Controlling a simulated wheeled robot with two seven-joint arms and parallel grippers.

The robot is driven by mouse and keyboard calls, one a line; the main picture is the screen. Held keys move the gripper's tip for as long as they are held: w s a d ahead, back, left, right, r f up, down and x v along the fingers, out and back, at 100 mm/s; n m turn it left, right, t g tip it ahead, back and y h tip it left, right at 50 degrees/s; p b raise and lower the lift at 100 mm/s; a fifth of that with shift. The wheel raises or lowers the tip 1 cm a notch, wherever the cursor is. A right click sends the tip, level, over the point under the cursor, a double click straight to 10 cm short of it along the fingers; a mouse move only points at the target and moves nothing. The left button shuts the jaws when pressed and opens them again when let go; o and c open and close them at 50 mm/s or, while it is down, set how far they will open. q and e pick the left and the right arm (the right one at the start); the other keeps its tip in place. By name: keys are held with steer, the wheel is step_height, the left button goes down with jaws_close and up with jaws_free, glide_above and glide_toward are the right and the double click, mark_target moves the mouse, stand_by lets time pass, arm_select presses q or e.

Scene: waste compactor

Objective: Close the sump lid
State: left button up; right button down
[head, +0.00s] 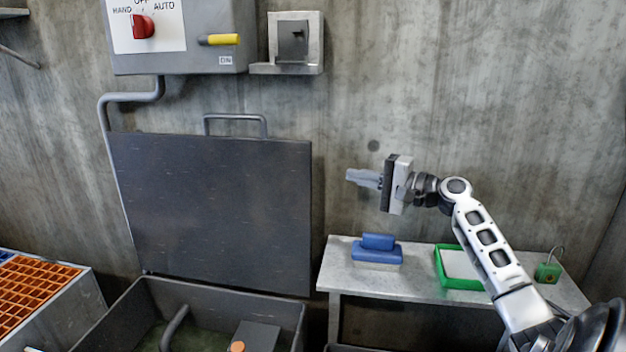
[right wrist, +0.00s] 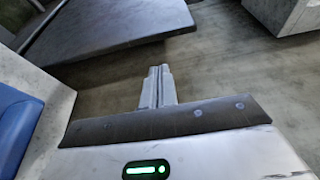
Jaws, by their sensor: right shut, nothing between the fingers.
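The sump lid (head: 212,205) is a dark grey square panel standing upright against the concrete wall, with a bar handle (head: 236,119) along its top edge. It is open above the sump (head: 293,318), a dark tank with greenish liquid and a bent pipe inside. My right gripper (head: 352,177) is shut and empty, to the right of the lid and apart from it, above the bench. In the right wrist view its closed fingers (right wrist: 158,82) point toward the wall, with the lid (right wrist: 110,25) beyond at upper left. My left gripper is not in view.
A bench (head: 415,284) at the right holds a blue brush (head: 376,251), a green tray (head: 468,283) and a green padlock (head: 547,271). A control box (head: 190,60) and a small metal bracket (head: 318,58) hang on the wall above. An orange-gridded crate (head: 75,305) stands left.

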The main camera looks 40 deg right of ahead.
steer(key=x, duration=0.9)
steer(key=shift+w+a, duration=0.1)
steer(key=shift+a, duration=0.05)
steer(key=shift+a, duration=0.1)
